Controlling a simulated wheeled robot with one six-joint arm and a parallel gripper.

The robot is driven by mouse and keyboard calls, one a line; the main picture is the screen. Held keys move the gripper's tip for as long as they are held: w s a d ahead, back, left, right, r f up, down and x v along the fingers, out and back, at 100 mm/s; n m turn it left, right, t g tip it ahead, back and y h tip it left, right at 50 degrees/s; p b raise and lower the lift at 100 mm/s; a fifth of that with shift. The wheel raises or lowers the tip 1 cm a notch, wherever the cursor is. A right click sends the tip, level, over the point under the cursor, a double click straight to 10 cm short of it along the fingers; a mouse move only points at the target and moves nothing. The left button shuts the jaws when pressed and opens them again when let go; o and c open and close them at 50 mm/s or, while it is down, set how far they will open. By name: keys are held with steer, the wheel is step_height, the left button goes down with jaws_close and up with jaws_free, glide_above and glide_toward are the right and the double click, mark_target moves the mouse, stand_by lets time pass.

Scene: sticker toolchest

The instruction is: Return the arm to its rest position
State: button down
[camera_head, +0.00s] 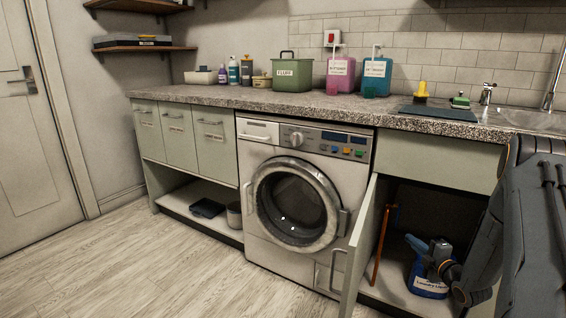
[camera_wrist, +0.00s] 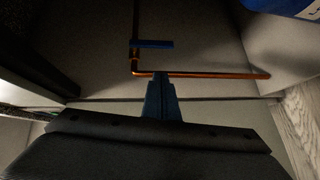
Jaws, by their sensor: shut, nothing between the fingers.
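My gripper (camera_head: 414,243) reaches into the open cabinet under the sink counter, in the lower right of the head view. In the wrist view my gripper (camera_wrist: 160,76) has its blue fingers together, shut and empty. My dark arm comes in from the right edge of the head view and bends down into the cabinet. My wrist partly hides a blue laundry bottle (camera_head: 430,287) on the cabinet floor; a corner of it shows in the wrist view (camera_wrist: 287,7).
The cabinet door (camera_head: 357,248) stands open left of my gripper. A copper pipe (camera_head: 380,249) runs inside; the wrist view shows it (camera_wrist: 220,75) near my fingertips, with a blue valve handle (camera_wrist: 152,44). The washing machine (camera_head: 265,250) stands left. The floor (camera_head: 150,270) in front is clear.

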steer(key=a+r+m+g+h+p, duration=0.25)
steer(key=a+r+m+p, duration=0.2)
steer(key=r, duration=0.65)
steer(key=s+a+r+m+g+h+p, duration=0.1)
steer(key=s+a+r+m+g+p, duration=0.4)
steer(key=s+a+r+p, duration=0.55)
steer(key=s+a+r+m+g+p, duration=0.3)
steer(key=s+a+r, duration=0.2)
steer(key=s, duration=0.6)
steer(key=s+a+r+m+g+p, duration=0.2)
steer(key=s+a+r, duration=0.3)
steer(key=s, duration=0.6)
steer(key=s+a+r+m+g+p, duration=0.3)
steer(key=s+a+r+m+g, duration=0.1)
steer(key=s+r, duration=0.5)
steer(key=shift+s+a+y+p, duration=0.4)
steer(key=shift+s+a, duration=0.3)
steer(key=shift+s, duration=0.2)
steer(key=shift+r+m, duration=0.1)
steer(key=shift+m, duration=0.15)
